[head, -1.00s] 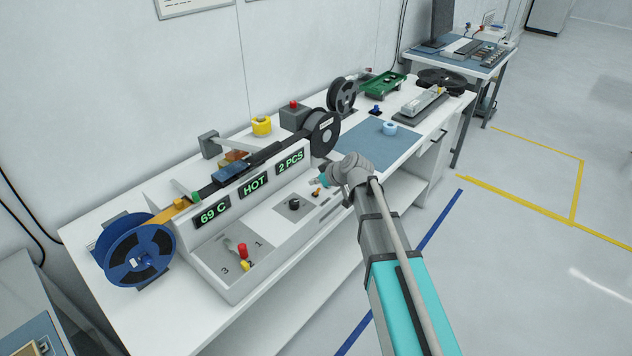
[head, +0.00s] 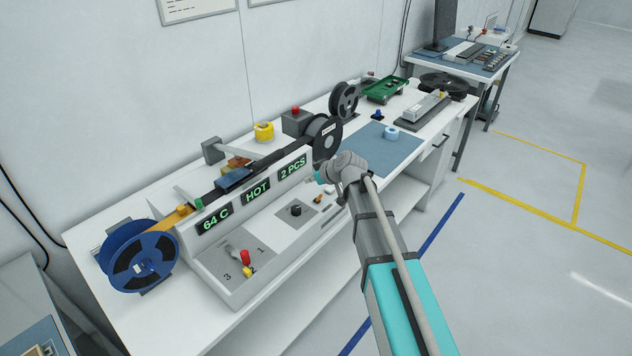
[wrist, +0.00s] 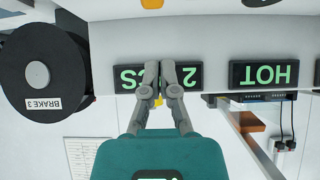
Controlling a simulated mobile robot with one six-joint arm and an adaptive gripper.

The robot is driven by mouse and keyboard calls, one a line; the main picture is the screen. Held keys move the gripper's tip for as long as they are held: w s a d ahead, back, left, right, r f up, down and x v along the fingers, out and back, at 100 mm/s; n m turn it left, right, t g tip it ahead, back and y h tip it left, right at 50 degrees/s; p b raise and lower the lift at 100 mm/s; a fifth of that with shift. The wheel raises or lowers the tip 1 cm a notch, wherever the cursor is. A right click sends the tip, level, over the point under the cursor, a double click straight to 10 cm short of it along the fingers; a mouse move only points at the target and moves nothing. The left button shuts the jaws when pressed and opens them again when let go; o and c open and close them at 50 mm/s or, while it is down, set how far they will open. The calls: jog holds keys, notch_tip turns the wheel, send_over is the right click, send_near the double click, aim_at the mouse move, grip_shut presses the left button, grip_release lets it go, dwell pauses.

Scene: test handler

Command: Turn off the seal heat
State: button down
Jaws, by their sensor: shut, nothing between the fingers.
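The test handler's sloped front carries green displays: "64 C" (head: 216,219), "HOT" (head: 257,192) and "2 PCS" (head: 292,167). On the ledge below sit a black knob (head: 296,210), a small orange control (head: 318,198) and a white piece (head: 329,190). I cannot read which one is for the seal heat. A red-knobbed lever (head: 244,257) stands on a plate numbered 1 to 3. My gripper (wrist: 160,68) is shut and empty, in front of the "2 PCS" display in the wrist view. In the head view my wrist mostly hides it. The orange control shows at the wrist view's top edge (wrist: 152,3).
A blue reel (head: 143,258) is at the handler's left end and a black reel (head: 325,135) at its right. A blue mat (head: 375,150) with a light-blue roll lies to the right. A green tray (head: 384,90) stands farther back. Floor right of the bench is clear.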

jog(key=shift+w+a+r+p, duration=0.1)
jog(key=shift+r+p, duration=0.2)
jog(key=shift+r, duration=0.15)
jog(key=s+d+r+p, duration=0.3)
jog(key=s+d+r, duration=0.1)
jog(key=s+d, duration=0.1)
jog(key=shift+d+p, duration=0.4)
jog(key=shift+d, duration=0.45)
jog(key=shift+s+f, duration=0.1)
jog(key=s+d+f+m+g+h, duration=0.3)
jog(key=s+d+m+h, duration=0.1)
jog(key=s+d, duration=0.5)
jog(key=s+d+f+m+g+h, duration=0.3)
jog(key=s+d+m, duration=0.3)
jog(key=s+d, duration=0.3)
jog(key=shift+s+f+m+h, duration=0.3)
jog(key=shift+s+h, duration=0.2)
jog(key=shift+s, duration=0.1)
